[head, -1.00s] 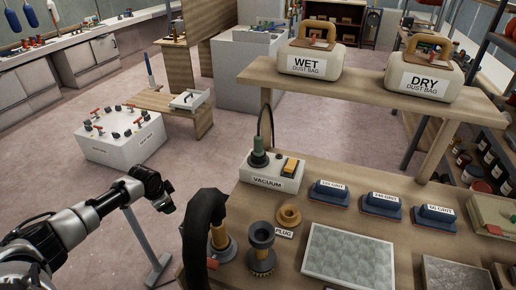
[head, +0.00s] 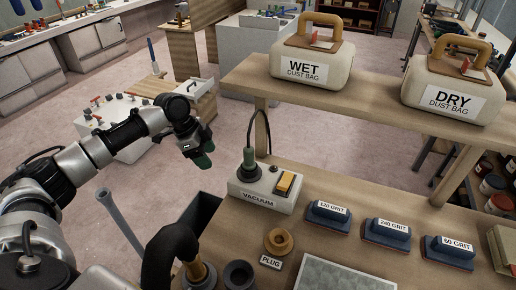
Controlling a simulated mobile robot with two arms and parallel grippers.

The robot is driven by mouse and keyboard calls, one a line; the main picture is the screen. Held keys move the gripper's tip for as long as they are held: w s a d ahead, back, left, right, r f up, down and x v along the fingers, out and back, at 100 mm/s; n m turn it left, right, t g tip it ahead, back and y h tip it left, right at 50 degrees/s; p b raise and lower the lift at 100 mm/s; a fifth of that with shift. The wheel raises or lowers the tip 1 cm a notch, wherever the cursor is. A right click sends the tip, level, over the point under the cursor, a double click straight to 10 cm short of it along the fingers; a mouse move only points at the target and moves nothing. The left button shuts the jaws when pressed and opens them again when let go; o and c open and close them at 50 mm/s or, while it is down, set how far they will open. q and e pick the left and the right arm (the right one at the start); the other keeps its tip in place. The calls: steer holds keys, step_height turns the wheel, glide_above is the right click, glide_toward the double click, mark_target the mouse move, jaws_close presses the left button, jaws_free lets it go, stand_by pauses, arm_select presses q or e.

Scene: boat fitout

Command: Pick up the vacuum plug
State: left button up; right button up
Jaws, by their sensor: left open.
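My right gripper is out of view.
WET (head: 310,60) and DRY (head: 453,88) dust bags stand on the raised shelf (head: 365,100) behind the bench. Three blue sanding blocks (head: 328,215) lie right of the vacuum box. A black hose (head: 172,250) rises at the bench's front left.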

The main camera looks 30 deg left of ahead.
mark_target(252, 163)
arm_select(q)
steer(key=w+d, duration=0.1)
steer(key=d, duration=0.1)
steer(key=w+d+p, duration=0.1)
steer(key=d, duration=0.1)
steer(key=w+d+p, duration=0.1)
steer(key=d, duration=0.1)
steer(key=shift+r, duration=0.3)
steer(key=shift+w+d+f+p, duration=0.1)
steer(key=shift+w+d+p, duration=0.3)
steer(key=shift+d, duration=0.1)
steer(key=d, duration=0.1)
steer(key=w+d+p, duration=0.1)
steer(key=d+p, duration=0.1)
steer(key=d, duration=0.1)
steer(key=shift+w+f, duration=0.25)
steer(key=shift+w, duration=0.15)
steer(key=shift+d+f, duration=0.1)
steer(key=shift+f, duration=0.3)
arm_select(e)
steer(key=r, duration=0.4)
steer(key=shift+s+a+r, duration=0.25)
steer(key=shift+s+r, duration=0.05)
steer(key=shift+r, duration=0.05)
arm_select(q)
steer(key=shift+c, duration=0.3)
